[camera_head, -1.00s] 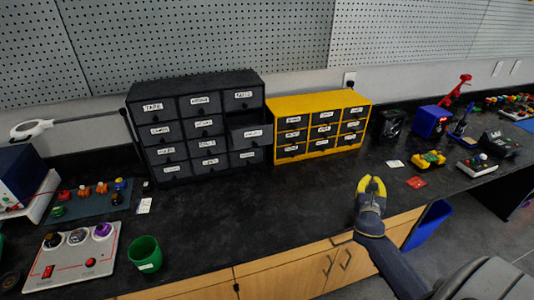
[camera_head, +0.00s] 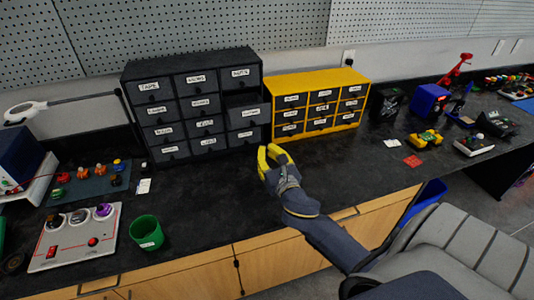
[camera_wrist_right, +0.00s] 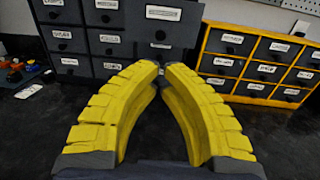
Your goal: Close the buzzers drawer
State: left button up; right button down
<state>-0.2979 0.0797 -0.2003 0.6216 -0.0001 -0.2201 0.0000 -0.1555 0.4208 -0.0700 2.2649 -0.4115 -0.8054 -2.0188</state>
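The black drawer cabinet (camera_head: 185,80) stands at the back of the bench. One drawer (camera_head: 244,116) in its right column sticks out, with a dark gap above it; its label is too small to read surely as buzzers. In the right wrist view this drawer (camera_wrist_right: 158,32) is at the top, beyond the fingertips. My right gripper (camera_head: 270,150) is in front of and below it, apart from it. Its yellow fingers (camera_wrist_right: 162,68) bend inward with tips nearly meeting and nothing between them. My left gripper is not in view.
A yellow drawer cabinet (camera_head: 318,103) stands just right of the black one. A green cup (camera_head: 147,232) and a white control box (camera_head: 75,240) are at the front left. The bench top before the cabinets is clear.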

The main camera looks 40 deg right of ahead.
jog(key=x, duration=1)
jog(key=shift+w+d, duration=0.15)
jog(key=shift+w, duration=0.15)
